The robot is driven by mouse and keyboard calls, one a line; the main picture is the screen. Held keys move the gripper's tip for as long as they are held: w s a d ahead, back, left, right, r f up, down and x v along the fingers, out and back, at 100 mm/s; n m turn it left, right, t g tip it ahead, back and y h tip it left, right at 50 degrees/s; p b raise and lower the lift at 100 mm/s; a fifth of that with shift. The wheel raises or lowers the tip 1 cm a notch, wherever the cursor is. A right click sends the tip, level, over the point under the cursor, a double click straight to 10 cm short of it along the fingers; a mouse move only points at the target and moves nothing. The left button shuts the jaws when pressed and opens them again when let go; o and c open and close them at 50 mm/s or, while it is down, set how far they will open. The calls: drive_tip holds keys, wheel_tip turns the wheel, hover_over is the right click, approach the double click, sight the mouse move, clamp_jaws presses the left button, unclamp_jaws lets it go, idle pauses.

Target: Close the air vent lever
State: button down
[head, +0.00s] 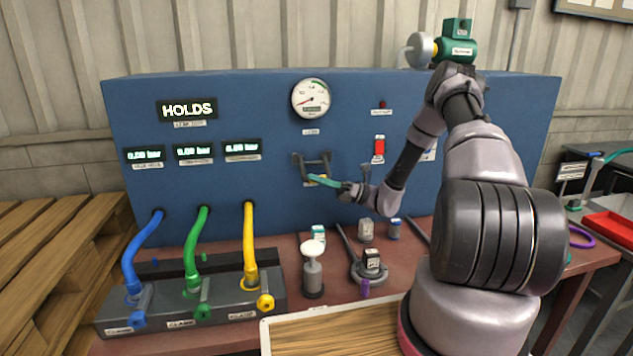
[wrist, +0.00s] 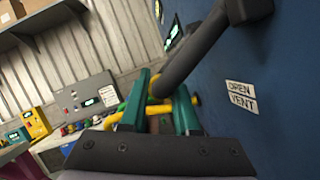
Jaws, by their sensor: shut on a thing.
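The air vent lever is a dark grey handle (head: 312,161) on the front of the blue panel, below the round gauge. In the wrist view the dark bar (wrist: 198,45) comes down from the upper right and ends between my teal fingertips. My gripper (head: 318,179) reaches the handle from the right in the head view. Its two teal fingers also show in the wrist view (wrist: 162,102), shut on the handle with its end between them. A label reading OPEN VENT (wrist: 242,97) is on the panel beside it. The exact contact is partly hidden by the fingers.
The round gauge (head: 311,99) and a HOLDS display (head: 187,110) are on the panel (head: 260,110). Blue, green and yellow hoses (head: 249,240) stand at the left. A white-topped post (head: 313,265) and several small parts stand on the bench below my arm.

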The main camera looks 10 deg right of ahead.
drive_tip(key=r+m+t, duration=0.1)
drive_tip(key=m, duration=0.1)
drive_tip(key=s+r+m+t+h, duration=0.1)
drive_tip(key=r+m, duration=0.1)
drive_tip(key=m, duration=0.1)
drive_tip(key=shift+a, duration=0.1)
wheel_tip(320, 180, up, 3)
drive_tip(key=m+h, duration=0.1)
drive_tip(key=m, duration=0.1)
drive_tip(key=m+t+h, duration=0.1)
drive_tip(key=m, duration=0.2)
drive_tip(key=shift+r, duration=0.15)
drive_tip(key=shift+w+r+m+h, duration=0.1)
drive_tip(key=shift+r+m+h, duration=0.4)
drive_tip(key=shift+m, duration=0.6)
drive_tip(key=shift+w+r, duration=0.25)
drive_tip(key=shift+r, duration=0.25)
drive_tip(key=shift+w+r, duration=0.3)
drive_tip(key=shift+r, duration=0.3)
drive_tip(key=shift+w+r, duration=0.1)
drive_tip(key=c, duration=0.7)
unclamp_jaws()
drive_tip(key=shift+r, duration=0.1)
drive_tip(key=shift+f, duration=0.2)
